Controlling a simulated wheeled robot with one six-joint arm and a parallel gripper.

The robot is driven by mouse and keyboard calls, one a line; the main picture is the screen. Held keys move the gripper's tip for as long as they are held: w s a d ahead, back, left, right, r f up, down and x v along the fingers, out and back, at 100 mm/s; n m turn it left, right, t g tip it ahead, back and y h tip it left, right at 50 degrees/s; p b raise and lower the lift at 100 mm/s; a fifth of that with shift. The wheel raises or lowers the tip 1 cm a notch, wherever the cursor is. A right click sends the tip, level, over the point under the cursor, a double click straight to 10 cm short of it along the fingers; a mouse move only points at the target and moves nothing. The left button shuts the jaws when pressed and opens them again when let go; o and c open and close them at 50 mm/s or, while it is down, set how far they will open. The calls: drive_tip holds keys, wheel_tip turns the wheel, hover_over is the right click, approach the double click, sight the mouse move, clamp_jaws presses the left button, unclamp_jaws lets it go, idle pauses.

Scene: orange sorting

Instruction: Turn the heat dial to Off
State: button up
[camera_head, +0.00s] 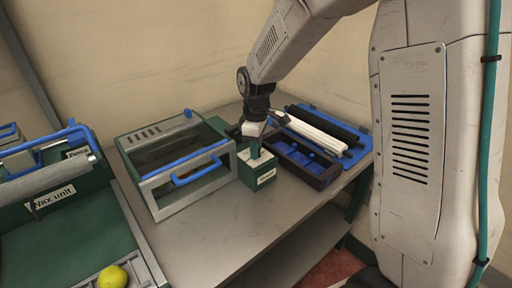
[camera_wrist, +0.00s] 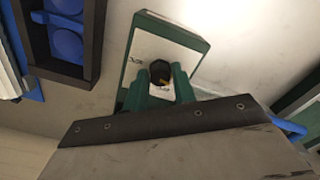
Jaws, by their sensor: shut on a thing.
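The heat dial (camera_wrist: 159,69) is a small black knob with a yellow mark, on the pale top face of a green control box (camera_wrist: 196,38). The box (camera_head: 259,183) stands on the grey bench in the head view, with a white label on its front that is too small to read. My gripper (camera_wrist: 161,82) has its green fingers on either side of the dial, shut on it. In the head view my gripper (camera_head: 254,150) reaches down onto the box top and hides the dial. Small lettering beside the dial is unreadable; the dial's setting cannot be told.
A grey-green machine with a blue handle (camera_head: 196,173) stands close left of the box. A dark tray with blue cups (camera_head: 306,166) is close right, with white and black rollers behind it. The wax unit (camera_head: 52,198) and a yellow fruit (camera_head: 112,277) are far left.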

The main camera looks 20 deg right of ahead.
drive_tip(key=shift+n, duration=1.1)
drive_tip(key=o, duration=1)
drive_tip(key=shift+r, duration=0.1)
wheel_tip(320, 180, up, 8)
drive_tip(key=shift+f, duration=0.15)
